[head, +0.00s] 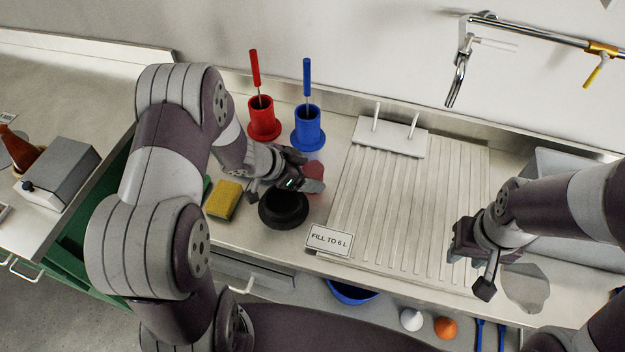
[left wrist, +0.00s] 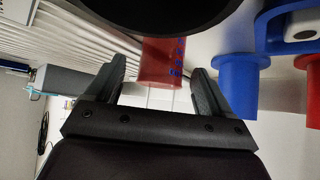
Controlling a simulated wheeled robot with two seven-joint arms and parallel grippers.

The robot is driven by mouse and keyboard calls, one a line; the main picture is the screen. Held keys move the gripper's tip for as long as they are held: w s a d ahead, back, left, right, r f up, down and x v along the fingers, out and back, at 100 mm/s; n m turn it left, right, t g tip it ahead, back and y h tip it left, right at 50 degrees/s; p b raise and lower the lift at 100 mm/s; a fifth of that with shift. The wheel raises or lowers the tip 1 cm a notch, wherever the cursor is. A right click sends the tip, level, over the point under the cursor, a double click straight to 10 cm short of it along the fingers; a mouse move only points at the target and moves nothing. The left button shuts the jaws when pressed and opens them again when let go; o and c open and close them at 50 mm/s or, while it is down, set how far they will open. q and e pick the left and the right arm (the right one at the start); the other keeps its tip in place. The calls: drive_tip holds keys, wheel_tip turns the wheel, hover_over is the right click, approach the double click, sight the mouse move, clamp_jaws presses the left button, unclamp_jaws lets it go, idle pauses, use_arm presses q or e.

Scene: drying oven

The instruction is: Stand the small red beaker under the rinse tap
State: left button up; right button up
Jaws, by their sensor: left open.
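The small red beaker (head: 314,170) stands on the counter, partly hidden by my left gripper (head: 297,183) in the head view. In the left wrist view the beaker (left wrist: 162,62) shows as a translucent red vessel with blue marks. It lies ahead of and between the spread fingers of my left gripper (left wrist: 160,92), which is open with a gap on both sides. A chrome tap (head: 458,80) hangs from the wall at the upper right. My right gripper (head: 474,268) is open and empty above the right end of the drainboard.
A black round dish (head: 283,209) sits just in front of the left gripper. Red (head: 263,120) and blue (head: 308,130) holders stand behind. A yellow sponge (head: 224,201) lies left. The ribbed drainboard (head: 400,205) is mostly clear, with a "FILL TO 6 L" sign (head: 330,240) at its front.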

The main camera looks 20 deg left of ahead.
use_arm(q)
drive_tip(key=x, duration=0.3)
drive_tip(key=shift+a, duration=0.1)
drive_tip(key=shift+r, duration=0.15)
drive_tip(key=shift+c, duration=0.9)
drive_tip(key=c, duration=0.9)
